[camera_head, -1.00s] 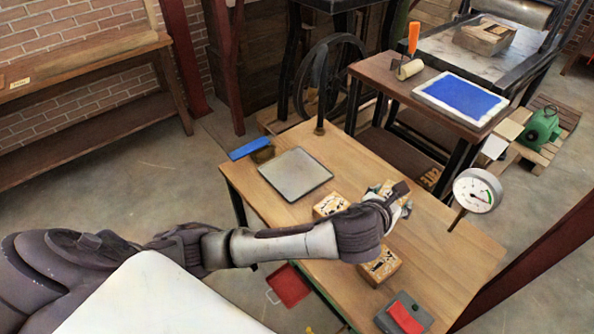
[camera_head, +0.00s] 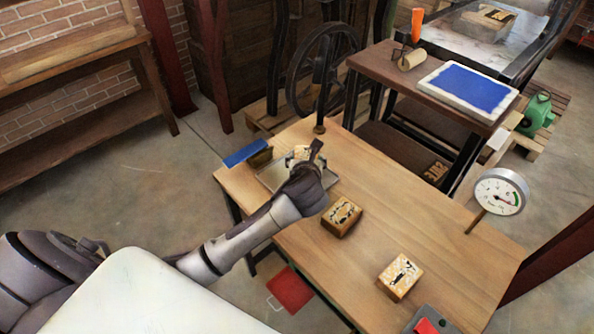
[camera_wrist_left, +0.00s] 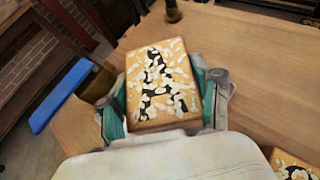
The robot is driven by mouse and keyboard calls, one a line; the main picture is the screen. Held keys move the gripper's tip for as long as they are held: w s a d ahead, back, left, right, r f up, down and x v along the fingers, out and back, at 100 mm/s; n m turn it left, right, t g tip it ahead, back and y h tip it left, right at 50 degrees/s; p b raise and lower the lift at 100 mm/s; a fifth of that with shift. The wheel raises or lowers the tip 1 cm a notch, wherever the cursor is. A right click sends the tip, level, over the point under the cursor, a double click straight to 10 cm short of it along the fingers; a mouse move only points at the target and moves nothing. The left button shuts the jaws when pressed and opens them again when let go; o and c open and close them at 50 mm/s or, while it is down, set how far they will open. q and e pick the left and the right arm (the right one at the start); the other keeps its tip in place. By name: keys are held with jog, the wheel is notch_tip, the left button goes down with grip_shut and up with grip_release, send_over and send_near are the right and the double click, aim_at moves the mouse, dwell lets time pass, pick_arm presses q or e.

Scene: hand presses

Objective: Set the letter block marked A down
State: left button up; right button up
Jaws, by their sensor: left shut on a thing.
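My left gripper (camera_head: 304,160) is shut on a wooden letter block (camera_head: 301,152) at the grey metal plate (camera_head: 268,179) on the table. In the left wrist view the block (camera_wrist_left: 158,84) sits between the two fingers. Its dark letter looks like an A, partly covered by pale flakes. The block and gripper hide much of the plate, and I cannot tell whether the block touches it. Two other letter blocks rest on the table, one near the middle (camera_head: 342,216) and one nearer the front (camera_head: 400,278). My right gripper is not in view.
A blue-handled tool (camera_head: 245,153) lies at the table's back left corner, beside the plate. A dark post (camera_head: 320,110) stands at the back edge. A round gauge (camera_head: 500,191) stands at the right. A red item (camera_head: 427,326) is at the front. The table's back right is clear.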

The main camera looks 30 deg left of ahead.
pick_arm(q)
jog(key=shift+a+f, duration=0.35)
jog(key=shift+a, duration=0.2)
jog(key=shift+a+f, duration=0.3)
jog(key=shift+a, duration=0.25)
jog(key=shift+a+f, duration=0.15)
notch_tip(320, 180, down, 4)
jog(key=shift+r+b, duration=0.1)
jog(key=shift+b, duration=0.3)
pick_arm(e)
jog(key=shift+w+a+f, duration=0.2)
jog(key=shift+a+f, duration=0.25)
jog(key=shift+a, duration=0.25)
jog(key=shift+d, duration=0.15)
pick_arm(q)
jog(key=o, duration=1.2)
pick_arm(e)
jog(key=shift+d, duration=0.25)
